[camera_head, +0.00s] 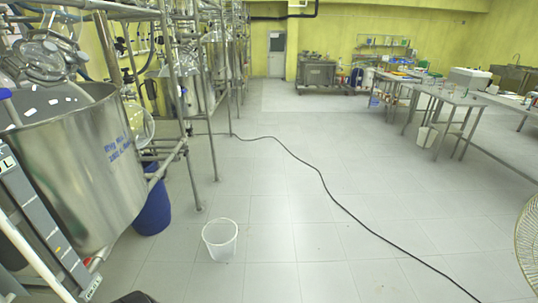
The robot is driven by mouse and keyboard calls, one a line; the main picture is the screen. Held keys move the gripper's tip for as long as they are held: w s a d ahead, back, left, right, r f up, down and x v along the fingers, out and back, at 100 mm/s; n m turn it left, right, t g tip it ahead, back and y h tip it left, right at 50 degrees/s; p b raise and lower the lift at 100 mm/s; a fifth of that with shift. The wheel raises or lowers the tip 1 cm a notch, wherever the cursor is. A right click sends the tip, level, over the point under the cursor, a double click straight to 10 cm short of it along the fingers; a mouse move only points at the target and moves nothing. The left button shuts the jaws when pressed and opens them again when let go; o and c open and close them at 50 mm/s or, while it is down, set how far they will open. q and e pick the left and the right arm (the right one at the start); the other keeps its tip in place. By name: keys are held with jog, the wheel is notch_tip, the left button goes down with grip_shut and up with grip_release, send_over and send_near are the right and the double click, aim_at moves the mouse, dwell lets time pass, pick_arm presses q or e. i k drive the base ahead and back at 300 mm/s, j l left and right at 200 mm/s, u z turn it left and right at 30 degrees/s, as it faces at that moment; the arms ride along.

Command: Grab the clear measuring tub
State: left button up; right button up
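A clear, whitish translucent tub (220,241) stands upright on the grey tiled floor, a little left of the middle and near the bottom of the head view. Its top is open and it looks empty. Any measuring marks on it are too small to make out. Neither of my grippers can be made out in this view. A small dark shape shows at the bottom edge, left of the tub, and I cannot tell what it is.
A large steel vessel (75,165) in a metal pipe frame and a blue bin (153,205) stand left of the tub. A black cable (322,182) crosses the floor to its right. Steel tables (449,97) stand at the far right. The floor around the tub is clear.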

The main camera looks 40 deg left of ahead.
aim_at(220, 234)
jog(key=i+j+u, duration=0.15)
jog(key=i+u, duration=0.85)
jog(key=i+l+u, duration=0.25)
jog(key=i+u, duration=0.25)
